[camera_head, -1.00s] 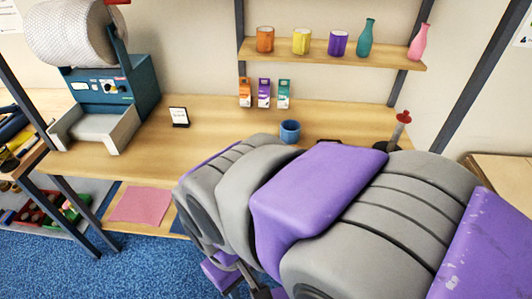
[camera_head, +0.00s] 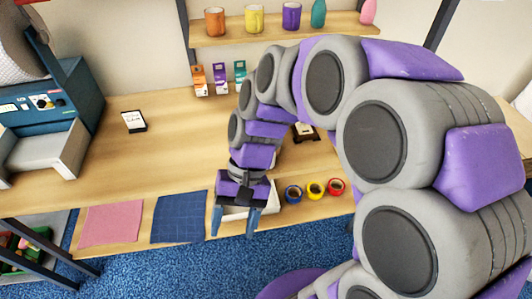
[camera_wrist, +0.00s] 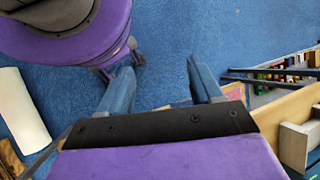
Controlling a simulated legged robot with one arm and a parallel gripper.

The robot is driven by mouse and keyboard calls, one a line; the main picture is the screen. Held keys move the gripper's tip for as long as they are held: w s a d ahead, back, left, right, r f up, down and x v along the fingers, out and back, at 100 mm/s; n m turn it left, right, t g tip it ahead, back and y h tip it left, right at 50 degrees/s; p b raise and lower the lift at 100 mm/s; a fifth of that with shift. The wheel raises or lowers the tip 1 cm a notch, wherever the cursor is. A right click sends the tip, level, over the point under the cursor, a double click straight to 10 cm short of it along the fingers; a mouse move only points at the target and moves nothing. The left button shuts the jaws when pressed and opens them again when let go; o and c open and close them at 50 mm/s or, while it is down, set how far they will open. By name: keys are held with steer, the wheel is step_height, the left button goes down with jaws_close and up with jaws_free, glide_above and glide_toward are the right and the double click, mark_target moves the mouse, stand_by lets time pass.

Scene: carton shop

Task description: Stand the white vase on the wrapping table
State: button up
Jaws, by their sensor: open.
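I see no white vase in either current view. The wrapping table (camera_head: 150,105) is a long wooden worktop across the head view, partly hidden by my arm. My gripper (camera_head: 234,222) is open and empty. It points down by the front of the table, in front of a white tray on the lower board. In the wrist view my gripper (camera_wrist: 158,70) has its fingers spread over blue carpet with nothing between them.
A teal machine (camera_head: 45,105) stands on the table's left, with a small sign (camera_head: 134,121) beside it. Small cartons (camera_head: 220,78) stand at the back under a shelf (camera_head: 275,29) of cups and bottles. Tape rolls (camera_head: 315,189) lie on the lower board. The table's left-middle is clear.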

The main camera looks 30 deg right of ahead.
steer(key=w+d+f+m+t+y+p, duration=0.1)
steer(key=w+d+m+t+y, duration=0.2)
steer(key=w, duration=0.4)
steer(key=w+d+f+m+y, duration=0.1)
steer(key=w+d+m+y, duration=0.35)
steer(key=w, duration=0.25)
steer(key=w+d+f+m+t+y+p, duration=0.1)
steer(key=w+d+m+t+y, duration=0.15)
steer(key=w+d+m, duration=0.35)
steer(key=d+f+m+t, duration=0.45)
steer(key=d+f, duration=0.25)
steer(key=d, duration=0.4)
steer(key=d+f+m+t, duration=0.45)
steer(key=d+f, duration=0.25)
steer(key=d, duration=0.4)
steer(key=shift+n+h, duration=0.25)
steer(key=shift+h, duration=0.15)
steer(key=shift+w+d+r+b+x, duration=0.2)
steer(key=shift+b+x, duration=0.35)
steer(key=shift+x, duration=2.35)
steer(key=shift+w+d+r+b+x, duration=0.15)
steer(key=shift+b+x, duration=0.35)
steer(key=shift+x, duration=2.45)
steer(key=shift+w+d+r+b+x, duration=0.15)
steer(key=shift+b+x, duration=0.4)
steer(key=shift+x, duration=2.35)
steer(key=shift+a+r, duration=0.1)
steer(key=shift+a, duration=0.05)
steer(key=shift+c, duration=0.4)
